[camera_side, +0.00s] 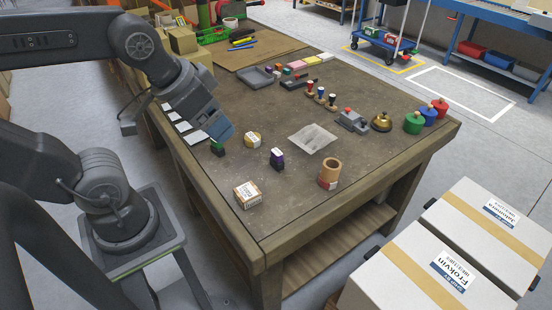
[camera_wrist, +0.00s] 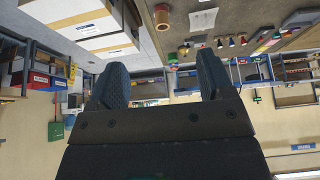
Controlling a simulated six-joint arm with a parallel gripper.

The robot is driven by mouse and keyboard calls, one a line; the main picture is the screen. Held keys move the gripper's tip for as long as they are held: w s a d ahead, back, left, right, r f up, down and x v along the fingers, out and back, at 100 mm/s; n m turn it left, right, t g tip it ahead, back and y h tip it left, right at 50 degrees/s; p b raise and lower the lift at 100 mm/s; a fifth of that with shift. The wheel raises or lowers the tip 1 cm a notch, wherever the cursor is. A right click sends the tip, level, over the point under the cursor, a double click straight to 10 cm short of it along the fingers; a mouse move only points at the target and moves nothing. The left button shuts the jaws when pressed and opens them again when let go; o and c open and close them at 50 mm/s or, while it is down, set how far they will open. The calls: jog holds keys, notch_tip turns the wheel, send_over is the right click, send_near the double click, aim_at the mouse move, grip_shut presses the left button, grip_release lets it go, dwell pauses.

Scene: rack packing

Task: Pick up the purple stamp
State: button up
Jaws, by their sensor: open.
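The purple stamp (camera_side: 277,159) stands upright on the brown table (camera_side: 240,170), in the side view, right of the middle of the table's near part. My gripper (camera_side: 222,134) is left of it and higher, apart from it, above the table's left side. In the wrist view my gripper (camera_wrist: 160,80) is open, with its two dark fingers spread and nothing between them. I cannot make out the purple stamp in the wrist view.
A green object (camera_side: 217,149) is close under my gripper; a yellow one (camera_side: 252,139) stands between it and the stamp. A small box (camera_side: 247,194), a brown cylinder (camera_side: 329,173) and a clear sheet (camera_side: 312,138) surround the stamp. A bell (camera_side: 382,121) stands farther right.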

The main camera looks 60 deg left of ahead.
jog(key=shift+c, duration=1.4)
jog(key=n+g+y, duration=0.4)
jog(key=n+g, duration=0.2)
jog(key=n, duration=1.2)
send_over(278, 152)
jog(key=d, duration=0.4)
notch_tip(278, 152, down, 17)
jog(key=x, duration=1.4)
jog(key=shift+w+a+f, duration=0.1)
jog(key=shift+w+a, duration=0.1)
jog(key=shift+w, duration=0.05)
